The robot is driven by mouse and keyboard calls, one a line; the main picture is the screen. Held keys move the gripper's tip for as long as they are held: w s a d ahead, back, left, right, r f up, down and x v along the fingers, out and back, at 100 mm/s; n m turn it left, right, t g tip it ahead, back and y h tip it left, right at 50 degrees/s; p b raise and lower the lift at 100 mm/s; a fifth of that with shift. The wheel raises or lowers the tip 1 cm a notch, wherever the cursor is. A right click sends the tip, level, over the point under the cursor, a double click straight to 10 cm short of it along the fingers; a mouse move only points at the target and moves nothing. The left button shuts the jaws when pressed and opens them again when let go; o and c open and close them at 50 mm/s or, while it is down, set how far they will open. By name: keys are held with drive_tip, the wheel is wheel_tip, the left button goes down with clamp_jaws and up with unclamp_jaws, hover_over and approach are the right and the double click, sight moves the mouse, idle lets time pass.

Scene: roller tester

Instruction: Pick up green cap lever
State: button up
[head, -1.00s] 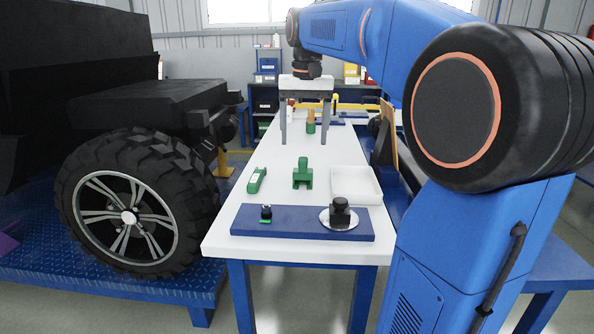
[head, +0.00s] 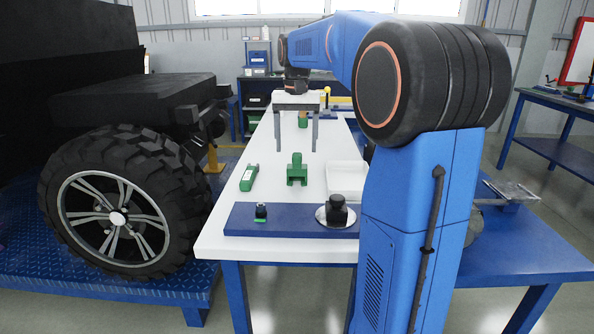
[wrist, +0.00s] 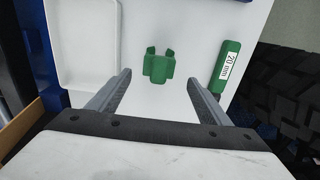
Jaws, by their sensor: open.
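A green forked block (head: 297,172) stands on the white table, and it also shows in the wrist view (wrist: 158,67). A green bar with a white label (head: 249,178) lies left of it; in the wrist view the bar (wrist: 226,67) reads "20 mm". I cannot tell for sure which green part is the cap lever. My gripper (head: 297,151) is open and empty, fingers pointing down, in line with the forked block. In the wrist view my gripper (wrist: 159,78) has its fingers on either side of the block's image, apart from it.
A blue board (head: 280,222) at the table's front holds a small black knob with a green base (head: 261,212) and a black knob on a silver disc (head: 336,212). A white tray (head: 346,179) lies right of the forked block. A large tyre (head: 118,205) stands left.

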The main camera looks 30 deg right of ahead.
sight(297, 165)
drive_tip(key=shift+s+d+f, duration=0.1)
drive_tip(key=shift+f, duration=3.95)
drive_tip(key=c, duration=1.7)
drive_tip(key=shift+r, duration=0.15)
wheel_tip(297, 165, up, 10)
drive_tip(key=shift+f, duration=0.1)
